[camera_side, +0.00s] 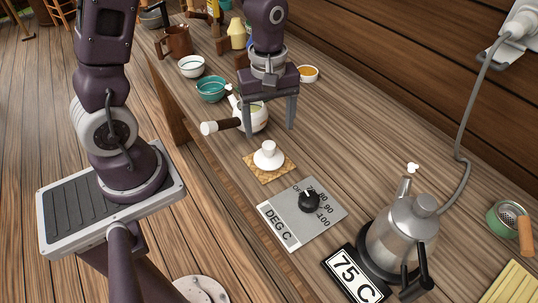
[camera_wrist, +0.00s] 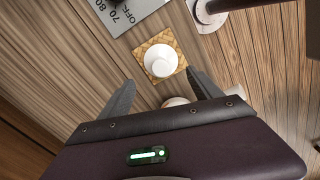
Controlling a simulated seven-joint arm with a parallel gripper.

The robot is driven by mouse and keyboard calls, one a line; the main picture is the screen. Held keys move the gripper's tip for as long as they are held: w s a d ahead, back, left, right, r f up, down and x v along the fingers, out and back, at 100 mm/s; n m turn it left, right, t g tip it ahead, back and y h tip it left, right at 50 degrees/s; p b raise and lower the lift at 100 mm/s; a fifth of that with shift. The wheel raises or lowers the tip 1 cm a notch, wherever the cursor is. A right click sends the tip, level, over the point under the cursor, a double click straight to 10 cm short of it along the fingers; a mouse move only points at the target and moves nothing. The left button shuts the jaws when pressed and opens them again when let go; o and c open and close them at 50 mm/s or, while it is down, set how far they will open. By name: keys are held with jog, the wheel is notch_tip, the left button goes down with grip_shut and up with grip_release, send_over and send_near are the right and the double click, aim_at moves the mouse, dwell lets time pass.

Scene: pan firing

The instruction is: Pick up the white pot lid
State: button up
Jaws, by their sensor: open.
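The white pot lid (camera_side: 268,160) with its round knob sits on a small woven mat (camera_side: 283,172). The wrist view shows the lid (camera_wrist: 160,61) on the mat (camera_wrist: 179,55) just beyond my fingertips. My gripper (camera_side: 269,133) is open and empty, with its fingers pointing down, behind the lid in the side view. In the wrist view, my gripper's fingers (camera_wrist: 161,77) show on both sides below the lid. The white pot (camera_side: 258,119) with a brown side handle and green contents stands by my left finger. That finger partly hides it.
A grey dial plate (camera_side: 280,222) lies in front of the mat. A metal kettle (camera_side: 392,238) stands to the right, near a "75 C" display (camera_side: 354,275). A teal bowl (camera_side: 211,88), a white bowl (camera_side: 191,66) and an amber-filled bowl (camera_side: 308,74) stand further back. The wood right of the mat is clear.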

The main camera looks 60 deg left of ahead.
aim_at(269, 144)
jog(key=shift+n, duration=0.3)
notch_tip(269, 144, down, 8)
jog(key=shift+f, duration=0.1)
jog(key=c, duration=1.4)
